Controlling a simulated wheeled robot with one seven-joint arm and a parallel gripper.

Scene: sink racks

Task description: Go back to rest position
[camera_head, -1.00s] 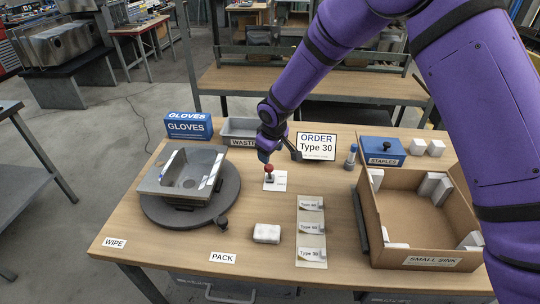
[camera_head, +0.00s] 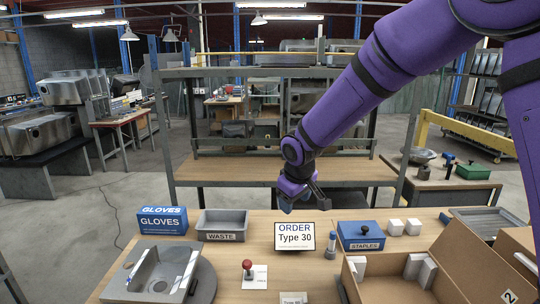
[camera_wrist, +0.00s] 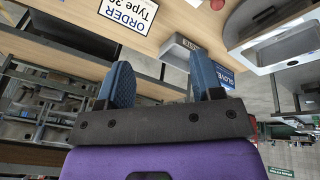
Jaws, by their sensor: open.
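My gripper (camera_head: 298,200) is at the end of my purple arm, raised in the air over the back edge of the wooden table in the head view. In the wrist view my gripper (camera_wrist: 166,82) shows two blue fingers spread apart, with nothing between them. The gripper touches no object. The order sign (camera_head: 294,237), reading Type 30, stands on the table below it. A red-knobbed stamp (camera_head: 247,268) stands on a white card, lower left of the gripper.
A grey waste bin (camera_head: 222,226), blue gloves box (camera_head: 163,220) and blue staples box (camera_head: 358,235) stand along the table's back. A metal sink (camera_head: 165,272) sits on the round turntable at left. An open cardboard box (camera_head: 400,285) is at right. A shelf rack (camera_head: 230,172) stands behind.

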